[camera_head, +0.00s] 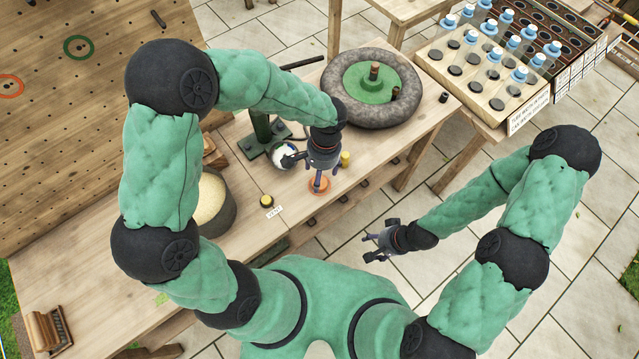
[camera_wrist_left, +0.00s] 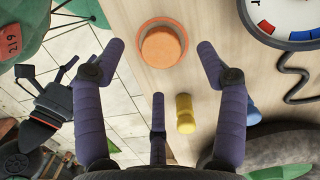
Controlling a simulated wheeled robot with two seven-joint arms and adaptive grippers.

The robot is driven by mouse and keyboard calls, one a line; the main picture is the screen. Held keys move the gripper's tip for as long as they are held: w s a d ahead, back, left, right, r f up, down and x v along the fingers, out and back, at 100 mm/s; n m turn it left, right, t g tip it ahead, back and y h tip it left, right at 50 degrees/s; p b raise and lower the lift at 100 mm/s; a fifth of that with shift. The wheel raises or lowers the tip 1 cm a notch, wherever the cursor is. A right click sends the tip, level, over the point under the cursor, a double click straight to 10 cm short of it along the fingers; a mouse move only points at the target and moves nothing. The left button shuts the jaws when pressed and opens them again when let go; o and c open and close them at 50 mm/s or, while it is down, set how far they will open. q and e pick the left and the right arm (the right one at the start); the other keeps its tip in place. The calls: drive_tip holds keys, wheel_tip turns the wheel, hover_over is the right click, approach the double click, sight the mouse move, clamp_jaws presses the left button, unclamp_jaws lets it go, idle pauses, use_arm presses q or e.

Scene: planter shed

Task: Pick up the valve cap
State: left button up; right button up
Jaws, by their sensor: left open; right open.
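A small yellow stepped piece, apparently the valve cap (camera_head: 345,159), stands on the wooden bench. It also shows in the left wrist view (camera_wrist_left: 185,113), below and right of an orange round dish (camera_wrist_left: 163,45). My left gripper (camera_wrist_left: 161,55) is open and empty, its fingertips on either side of the dish in that view; the cap lies nearer the palm, outside the fingertip gap. In the head view the left gripper (camera_head: 318,186) points down over the dish. My right gripper (camera_head: 374,247) is open and empty, off the bench's front edge.
A white gauge (camera_head: 283,156) with a hose and green stand is left of the cap. A grey tyre (camera_head: 368,113) lies behind. A black-and-yellow button (camera_head: 267,201) sits by a VENT label. A bottle crate (camera_head: 490,100) stands at right.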

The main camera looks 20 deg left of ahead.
use_arm(q)
wheel_tip(320, 180, down, 4)
drive_tip(key=shift+f+b, duration=0.15)
drive_tip(key=shift+b, duration=0.85)
drive_tip(key=shift+s, duration=0.1)
drive_tip(key=c, duration=0.9)
drive_tip(key=shift+r, duration=0.2)
